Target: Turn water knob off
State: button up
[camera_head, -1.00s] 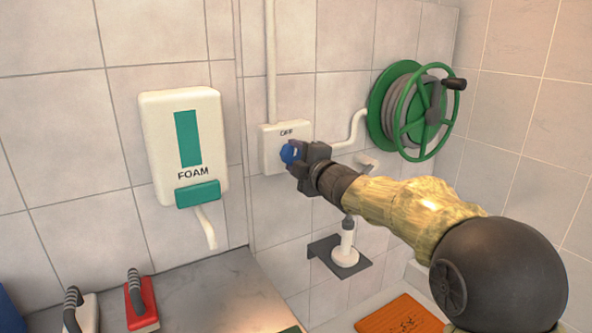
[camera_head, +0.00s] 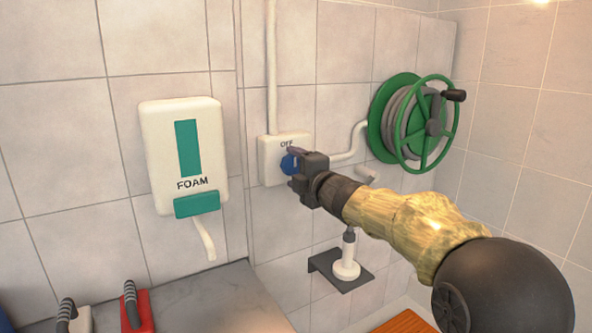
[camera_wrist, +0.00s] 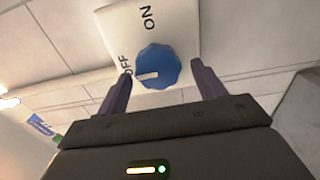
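In the wrist view the knob (camera_wrist: 157,66) has a white pointer mark directed toward the word OFF; ON is printed on another side of the box (camera_wrist: 180,25). My gripper (camera_head: 296,168) is at the knob, in front of the box. In the wrist view my gripper (camera_wrist: 162,70) is open, with one finger on each side of the knob and visible gaps between. The far side of the knob is hidden.
A white foam dispenser (camera_head: 160,155) hangs to the left. A green hose reel (camera_head: 392,118) is on the wall to the right. Below my arm is a dark bracket (camera_head: 360,277) holding a white nozzle (camera_head: 347,262). Red and white brushes stand on the counter at lower left.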

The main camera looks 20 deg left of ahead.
jog(key=shift+d, duration=0.15)
jog(key=b+v, duration=0.1)
jog(key=v, duration=1.6)
jog(key=shift+s, duration=0.2)
